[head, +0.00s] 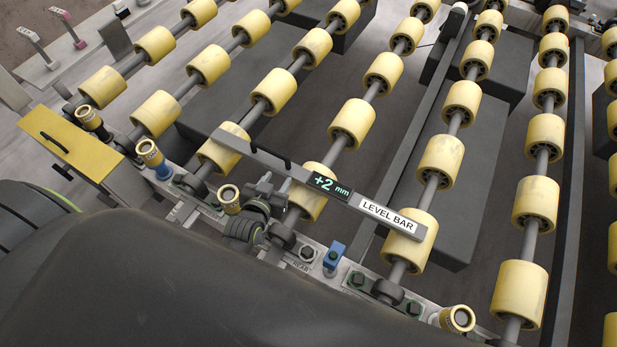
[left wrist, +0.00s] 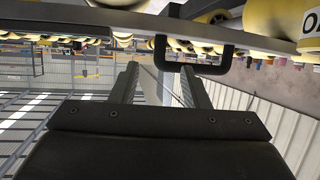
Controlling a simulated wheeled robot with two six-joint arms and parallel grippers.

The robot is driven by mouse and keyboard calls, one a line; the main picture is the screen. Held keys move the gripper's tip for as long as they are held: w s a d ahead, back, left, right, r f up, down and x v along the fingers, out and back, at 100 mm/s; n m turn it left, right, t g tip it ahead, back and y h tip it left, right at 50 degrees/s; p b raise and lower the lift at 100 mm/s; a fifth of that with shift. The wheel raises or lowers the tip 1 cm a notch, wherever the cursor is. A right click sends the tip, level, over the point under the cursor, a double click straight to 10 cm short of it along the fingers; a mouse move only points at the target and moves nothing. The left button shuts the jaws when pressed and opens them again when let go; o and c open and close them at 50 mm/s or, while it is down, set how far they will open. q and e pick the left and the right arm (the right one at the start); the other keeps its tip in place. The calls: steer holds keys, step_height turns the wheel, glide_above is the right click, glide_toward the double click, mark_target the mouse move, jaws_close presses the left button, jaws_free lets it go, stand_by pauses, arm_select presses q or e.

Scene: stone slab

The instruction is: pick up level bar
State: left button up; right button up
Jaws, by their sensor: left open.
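The level bar (head: 335,190) is a long grey bar with a dark "+2 mm" display and a white "LEVEL BAR" label. It lies slantwise across several yellow rollers in the middle of the head view. A black handle stands on its left part; this U-shaped handle (left wrist: 194,68) also shows in the left wrist view. My left gripper (head: 274,186) is just on the near side of the bar, below the handle in the head view. It is open and empty. In the left wrist view its two fingers (left wrist: 158,85) point toward the handle, apart from each other. My right gripper is not in view.
Rows of yellow rollers (head: 440,160) on grey shafts fill the frame. A near rail (head: 320,262) carries bolts, black wheels, a blue block (head: 333,255) and yellow-topped posts (head: 150,153). A yellow box (head: 70,145) with a black handle stands at the left.

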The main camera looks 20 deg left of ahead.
mark_target(287, 165)
arm_select(q)
steer(key=shift+w+f+b, duration=0.5)
steer(key=shift+w, duration=0.15)
steer(key=shift+w+a+f+b, duration=0.15)
steer(key=shift+w+b, duration=0.25)
steer(key=shift+w, duration=0.2)
steer(key=b+x, duration=0.4)
steer(key=shift+w+f+b, duration=0.1)
steer(key=shift+w+b, duration=0.2)
steer(key=shift+w, duration=0.25)
jaws_close()
